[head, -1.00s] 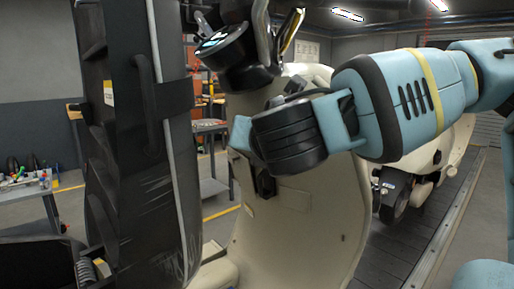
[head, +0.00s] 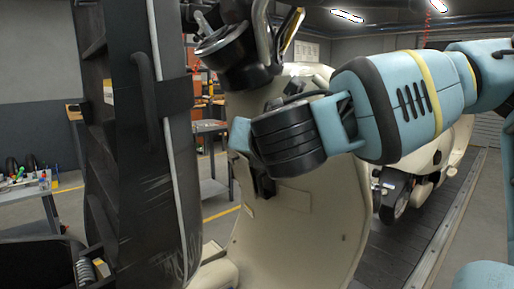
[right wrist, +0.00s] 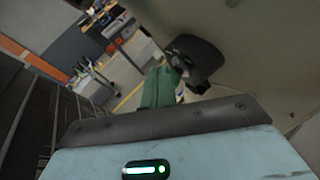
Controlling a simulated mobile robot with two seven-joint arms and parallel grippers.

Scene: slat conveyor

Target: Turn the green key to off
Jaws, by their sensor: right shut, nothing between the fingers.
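A cream scooter body (head: 309,232) stands upright in the middle of the head view. A small black part (head: 265,187) shows against its panel just below my right wrist. In the right wrist view, a black rounded housing (right wrist: 196,62) sits on the pale panel. My right gripper (right wrist: 164,72) is shut and empty; a dark green shape with a seam lies at its middle, left of and close to the housing. I cannot tell whether they touch. I cannot make out the green key apart from this shape. My right wrist hides the fingers in the head view. My left gripper is out of view.
The scooter's handlebar and round gauge (head: 222,38) rise just above my right wrist. A tall dark scuffed panel (head: 150,150) stands close at left. Another scooter (head: 400,187) stands behind on the slat conveyor (head: 418,225). A workbench (head: 30,190) is at far left.

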